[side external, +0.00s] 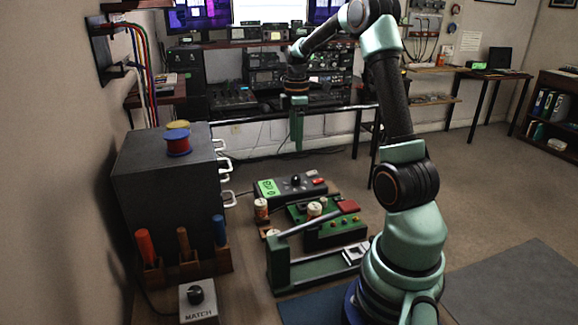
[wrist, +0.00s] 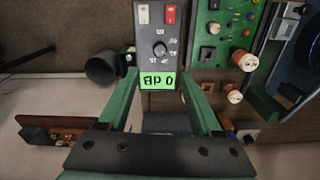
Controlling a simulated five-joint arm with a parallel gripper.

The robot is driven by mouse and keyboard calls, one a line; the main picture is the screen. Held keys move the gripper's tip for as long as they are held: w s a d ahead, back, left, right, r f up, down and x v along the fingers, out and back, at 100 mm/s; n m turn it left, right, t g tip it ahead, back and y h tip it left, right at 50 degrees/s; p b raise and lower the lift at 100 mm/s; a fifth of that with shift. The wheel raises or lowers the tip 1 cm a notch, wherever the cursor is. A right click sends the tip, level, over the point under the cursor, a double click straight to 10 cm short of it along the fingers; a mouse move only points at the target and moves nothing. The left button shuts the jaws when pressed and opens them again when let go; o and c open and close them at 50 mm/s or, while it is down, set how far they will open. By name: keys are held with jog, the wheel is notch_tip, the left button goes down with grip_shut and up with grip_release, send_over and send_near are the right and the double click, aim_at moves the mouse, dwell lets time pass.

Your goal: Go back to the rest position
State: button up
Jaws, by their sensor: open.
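My gripper (side external: 297,143) hangs pointing down, well above the bench, with nothing in it. In the wrist view its two green fingers (wrist: 160,82) stand apart. A dark box with a green display (side external: 288,188) lies below. In the wrist view the display (wrist: 158,81) reads 0 dB, near the fingertips, and the box's black knob (wrist: 160,49) is just beyond. A grey box marked MATCH (side external: 198,302) with a black knob (side external: 196,294) sits at the front left in the side view. A green circuit unit (side external: 335,236) stands beside the display box.
A dark drawer cabinet (side external: 165,180) with a red and blue spool (side external: 177,142) on top stands at left. A rack with several coloured handles (side external: 182,268) is before it. A green-framed fixture (side external: 278,266) stands near my base. The air around my gripper looks clear.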

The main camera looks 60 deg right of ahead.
jog(key=shift+r, duration=0.1)
jog(key=a+r+m+t+h, duration=0.15)
jog(key=a+r, duration=0.25)
jog(key=a, duration=0.4)
jog(key=a+r+m+t+y, duration=0.1)
jog(key=a+r+m, duration=0.15)
jog(key=a, duration=0.65)
jog(key=s+a+m+t, duration=0.1)
jog(key=s+a+m, duration=0.1)
jog(key=a, duration=0.4)
jog(key=s+a+m+t, duration=0.2)
jog(key=s+a, duration=0.1)
jog(key=a, duration=0.3)
jog(key=shift+s+a+r, duration=0.25)
jog(key=shift+a+r, duration=0.1)
jog(key=shift+r, duration=0.1)
jog(key=shift+d, duration=0.1)
jog(key=m+g+h, duration=0.2)
jog(key=m, duration=0.8)
send_near(296, 177)
jog(key=x, duration=0.8)
jog(key=shift+w+f, duration=0.15)
jog(key=shift+f, duration=0.25)
